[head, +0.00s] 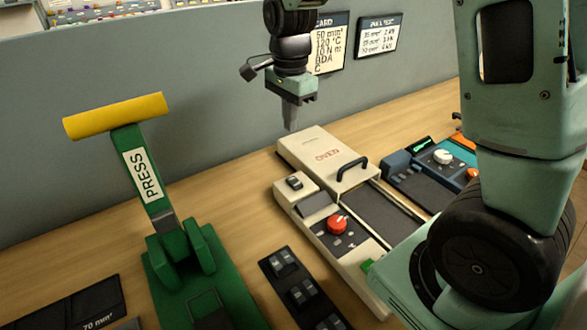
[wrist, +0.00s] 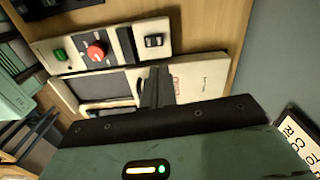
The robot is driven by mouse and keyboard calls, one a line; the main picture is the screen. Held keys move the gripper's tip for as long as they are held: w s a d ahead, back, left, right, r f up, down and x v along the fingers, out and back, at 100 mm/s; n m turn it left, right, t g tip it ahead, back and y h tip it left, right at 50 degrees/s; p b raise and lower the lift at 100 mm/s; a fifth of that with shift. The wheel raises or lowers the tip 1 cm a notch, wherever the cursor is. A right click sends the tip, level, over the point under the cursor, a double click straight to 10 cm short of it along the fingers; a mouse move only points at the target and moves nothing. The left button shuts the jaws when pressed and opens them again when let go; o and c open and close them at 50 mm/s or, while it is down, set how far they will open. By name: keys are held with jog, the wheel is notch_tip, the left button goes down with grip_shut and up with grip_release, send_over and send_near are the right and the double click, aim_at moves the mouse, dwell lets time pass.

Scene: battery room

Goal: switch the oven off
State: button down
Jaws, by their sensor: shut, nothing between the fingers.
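The oven (head: 308,157) is a cream box on the bench, with "OVEN" on its lid and a black handle (head: 353,168). Its control side carries a red knob (head: 337,225) on a dark panel, a black rocker switch (head: 294,182) and a green button (head: 367,265). The wrist view also shows the red knob (wrist: 97,51), the rocker switch (wrist: 154,41) and the green button (wrist: 60,54). My gripper (head: 291,127) is shut and empty, pointing down above the back of the oven, apart from it. Its fingers (wrist: 157,88) hide part of the oven in the wrist view.
A green press (head: 180,250) with a yellow-handled lever (head: 115,115) stands left of the oven. A black holder (head: 300,290) with metal pieces lies in front. A blue device (head: 425,175) with a white knob stands right. A grey wall (head: 120,70) is behind.

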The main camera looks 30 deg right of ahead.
aim_at(294, 175)
jog(key=shift+w+d+f+m, duration=0.1)
jog(key=shift+w+d+m, duration=0.2)
jog(key=shift+d+m, duration=0.35)
jog(key=shift+d+f, duration=0.1)
notch_tip(294, 175, down, 14)
jog(key=shift+r+p, duration=0.1)
jog(key=shift+p, duration=1)
jog(key=shift+w, duration=0.1)
jog(key=shift+f, duration=0.2)
jog(key=shift+r, duration=0.1)
jog(key=shift+s+r+p, duration=0.3)
jog(key=shift+s+p, duration=0.2)
jog(key=shift+s, duration=0.2)
